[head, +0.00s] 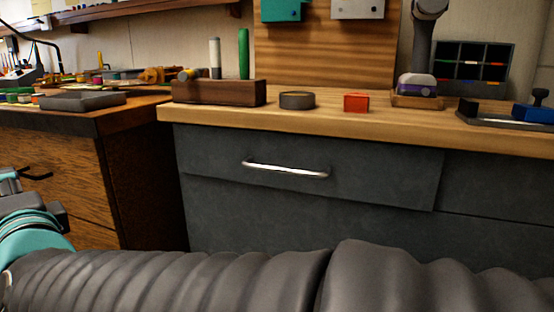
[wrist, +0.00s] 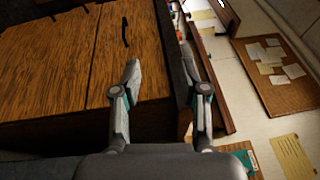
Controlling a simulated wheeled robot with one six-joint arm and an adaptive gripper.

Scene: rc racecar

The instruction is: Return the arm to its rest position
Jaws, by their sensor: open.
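My gripper (wrist: 160,68) shows in the wrist view with its two fingers spread apart. It is open, and nothing is between the fingers. Beyond it is a brown wooden cabinet (wrist: 60,60), seen turned on its side. In the head view my grey ribbed arm (head: 170,280) lies across the bottom of the picture. A teal and grey part of it shows at the left edge. The fingers cannot be made out in the head view.
A grey drawer (head: 380,175) with a metal handle (head: 285,170) is under the light wooden worktop (head: 330,120). A wooden block (head: 220,92), a round dark dish (head: 297,100) and a red block (head: 356,102) stand on top. The darker bench (head: 80,120) is at left.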

